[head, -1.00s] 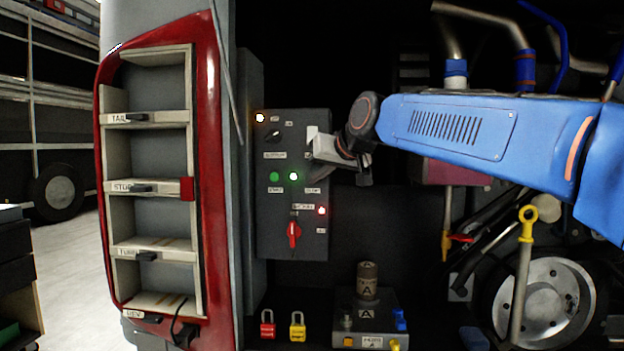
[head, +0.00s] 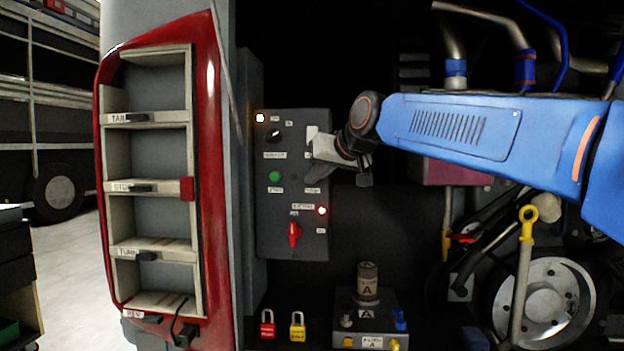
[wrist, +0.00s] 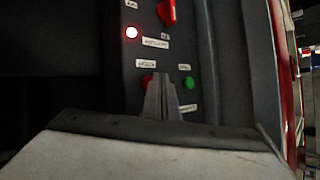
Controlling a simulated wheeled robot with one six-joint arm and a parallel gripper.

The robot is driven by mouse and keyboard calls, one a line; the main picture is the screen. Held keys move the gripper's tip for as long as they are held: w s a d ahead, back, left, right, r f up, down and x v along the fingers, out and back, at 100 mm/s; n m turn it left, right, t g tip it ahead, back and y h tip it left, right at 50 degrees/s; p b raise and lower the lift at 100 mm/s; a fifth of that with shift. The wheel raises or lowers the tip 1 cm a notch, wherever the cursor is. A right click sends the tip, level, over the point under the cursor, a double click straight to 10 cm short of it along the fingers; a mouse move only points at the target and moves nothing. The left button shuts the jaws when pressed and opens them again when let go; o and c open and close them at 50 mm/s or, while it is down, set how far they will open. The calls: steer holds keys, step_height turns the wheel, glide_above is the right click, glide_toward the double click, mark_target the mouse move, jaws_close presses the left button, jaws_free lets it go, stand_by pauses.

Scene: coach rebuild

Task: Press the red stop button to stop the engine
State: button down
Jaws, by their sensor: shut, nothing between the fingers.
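The grey control panel (head: 262,220) stands left of the engine in the head view. The red stop button (wrist: 148,79) shows in the wrist view, partly covered by my fingers; my gripper hides it in the head view. My gripper (wrist: 162,90) is shut and empty, with its tips at the red button. It also shows in the head view (head: 316,177), against the panel's right half. I cannot tell whether the tips touch the button. The green button (head: 275,176) is left of my gripper.
A red rotary switch (head: 294,235) and a lit red lamp (head: 322,210) are lower on the panel. A black knob (head: 274,136) is above. Padlocks (head: 268,325) and a filter block (head: 368,312) stand below. Engine pipes and a pulley (head: 548,306) are at right.

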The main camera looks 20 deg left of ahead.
steer(key=shift+s+d, duration=0.1)
steer(key=shift+s, duration=0.3)
steer(key=shift+s, duration=0.1)
steer(key=s, duration=0.2)
steer(key=s+d, duration=0.1)
steer(key=s, duration=0.1)
steer(key=shift+s, duration=0.35)
steer(key=shift+d, duration=0.15)
stand_by(0.6)
steer(key=s+d+f+m+h, duration=0.1)
steer(key=s+d+f+h, duration=0.1)
steer(key=d+f, duration=0.65)
steer(key=s+d+f+m+h, duration=0.2)
steer(key=d+f, duration=0.1)
steer(key=d, duration=1.1)
steer(key=s+d+f+m+h, duration=0.1)
steer(key=s+d+f+h, duration=0.1)
steer(key=d+f, duration=0.65)
steer(key=s+d+f+m+g+h, duration=0.3)
steer(key=s+d+f, duration=1.8)
steer(key=s+d, duration=0.1)
steer(key=shift+d+f+m+h, duration=0.15)
steer(key=shift+d+m+h, duration=0.15)
steer(key=shift+d, duration=0.05)
